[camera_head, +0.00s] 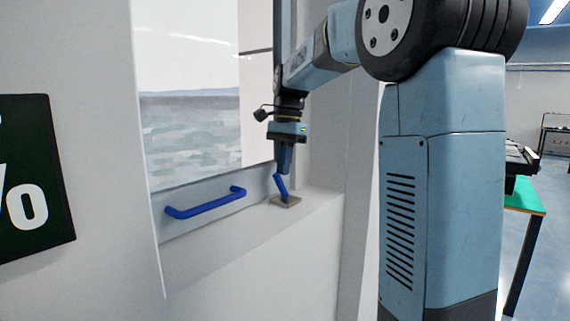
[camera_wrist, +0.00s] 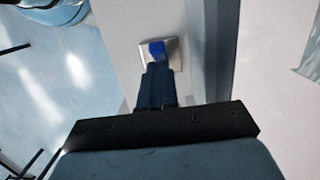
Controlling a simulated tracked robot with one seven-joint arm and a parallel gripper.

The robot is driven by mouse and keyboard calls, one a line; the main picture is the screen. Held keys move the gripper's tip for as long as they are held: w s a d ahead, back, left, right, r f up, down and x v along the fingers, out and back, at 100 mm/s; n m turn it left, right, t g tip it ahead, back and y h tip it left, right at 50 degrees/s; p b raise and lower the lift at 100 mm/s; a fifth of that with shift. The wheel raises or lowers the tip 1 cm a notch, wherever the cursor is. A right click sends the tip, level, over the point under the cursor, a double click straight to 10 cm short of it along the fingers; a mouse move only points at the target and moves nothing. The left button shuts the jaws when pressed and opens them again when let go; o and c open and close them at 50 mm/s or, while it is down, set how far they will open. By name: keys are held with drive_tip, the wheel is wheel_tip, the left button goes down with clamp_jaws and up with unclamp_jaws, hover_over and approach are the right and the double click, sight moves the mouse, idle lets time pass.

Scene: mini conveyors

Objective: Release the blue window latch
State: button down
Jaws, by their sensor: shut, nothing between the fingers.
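The blue window latch (camera_head: 281,185) is a short lever on a small beige plate (camera_head: 286,202) on the window sill, and it leans to the left in the head view. In the wrist view the latch (camera_wrist: 157,48) shows just beyond my fingertips on its plate. My gripper (camera_head: 285,171) points down with its fingers shut and empty, its tips at or very near the top of the latch. In the wrist view my gripper (camera_wrist: 157,68) partly hides the latch. I cannot tell whether the tips touch it.
A blue bar handle (camera_head: 206,203) is fixed to the window's lower frame, left of the latch. The sill (camera_head: 312,207) is otherwise clear. The window frame's upright (camera_head: 284,40) and the wall stand close to my arm. A green-topped table (camera_head: 524,195) is at the far right.

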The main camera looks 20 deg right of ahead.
sight(275, 175)
drive_tip(key=shift+s+a+f+t+h, duration=0.15)
drive_tip(key=shift+s+a+t+h, duration=0.4)
drive_tip(key=shift+a+h, duration=0.3)
drive_tip(key=shift+s+a+f+t+h, duration=0.3)
drive_tip(key=shift+a+t+h, duration=0.15)
drive_tip(key=shift+h, duration=0.2)
drive_tip(key=shift+s+a+f+t+h, duration=0.25)
drive_tip(key=shift+a+t+h, duration=0.1)
drive_tip(key=shift+t+h, duration=0.2)
drive_tip(key=shift+s+a+f, duration=0.15)
drive_tip(key=shift+a, duration=0.05)
drive_tip(key=shift+a+f, duration=0.15)
